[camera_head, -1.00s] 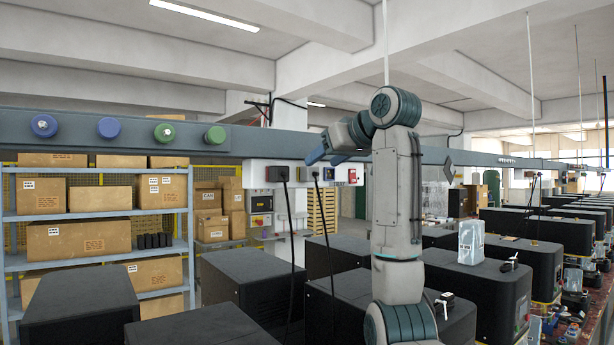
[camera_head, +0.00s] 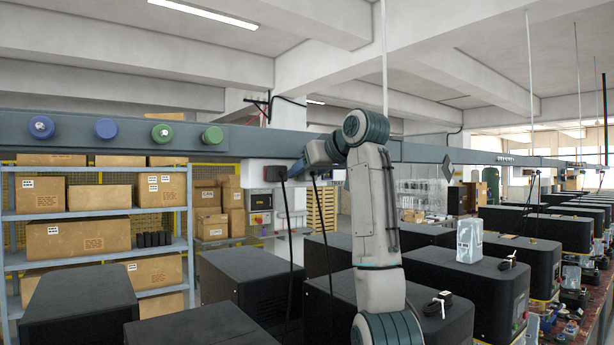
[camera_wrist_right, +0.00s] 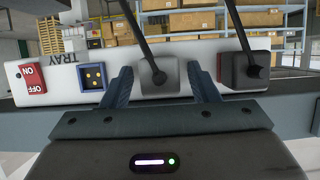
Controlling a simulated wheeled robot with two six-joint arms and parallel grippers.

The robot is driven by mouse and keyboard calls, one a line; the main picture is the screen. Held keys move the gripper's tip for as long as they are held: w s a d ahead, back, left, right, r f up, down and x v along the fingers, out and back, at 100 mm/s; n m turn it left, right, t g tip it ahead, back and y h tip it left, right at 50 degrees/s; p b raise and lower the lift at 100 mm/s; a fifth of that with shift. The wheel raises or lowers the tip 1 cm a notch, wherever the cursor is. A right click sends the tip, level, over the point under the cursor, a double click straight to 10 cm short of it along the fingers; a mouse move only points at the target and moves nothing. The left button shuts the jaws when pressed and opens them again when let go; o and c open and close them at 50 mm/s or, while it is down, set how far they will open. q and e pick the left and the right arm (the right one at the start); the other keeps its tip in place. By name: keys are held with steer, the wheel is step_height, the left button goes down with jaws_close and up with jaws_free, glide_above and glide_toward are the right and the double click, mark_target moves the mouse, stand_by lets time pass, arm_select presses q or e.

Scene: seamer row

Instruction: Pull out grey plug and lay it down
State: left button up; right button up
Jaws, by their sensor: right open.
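In the right wrist view, the grey plug (camera_wrist_right: 156,73) sits in the white power strip (camera_wrist_right: 185,92), with a dark cable running from it. The fingers of my right gripper (camera_wrist_right: 160,85) are open on either side of the plug, and I see no clear grip on it. In the head view, my right gripper (camera_head: 299,168) is at the strip below the beam; it and the arm hide most of the strip and the grey plug. My left gripper is not in view.
A black plug (camera_wrist_right: 246,70) sits beside the grey one in the strip. On the other side are a blue socket (camera_wrist_right: 93,77) and a red switch (camera_wrist_right: 32,78). Black machines (camera_head: 247,285) stand below. The grey beam (camera_head: 250,141) runs just above.

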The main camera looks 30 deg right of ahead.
mark_target(312, 175)
stand_by(0.3)
stand_by(0.5)
jaws_close()
steer(key=shift+s+f+b, duration=0.2)
steer(key=shift+s+b, duration=0.05)
steer(key=shift+b, duration=0.2)
steer(key=shift+f+b+v, duration=0.15)
steer(key=shift+b+v, duration=0.05)
steer(key=shift+v, duration=0.4)
steer(key=shift+f+b+v, duration=0.15)
steer(key=shift+v, duration=0.5)
steer(key=shift+s, duration=0.2)
steer(key=shift+f, duration=0.1)
steer(key=shift+s+d+b, duration=0.1)
steer(key=shift+s+b, duration=0.75)
steer(key=shift+s, duration=0.4)
steer(key=shift+s, duration=0.15)
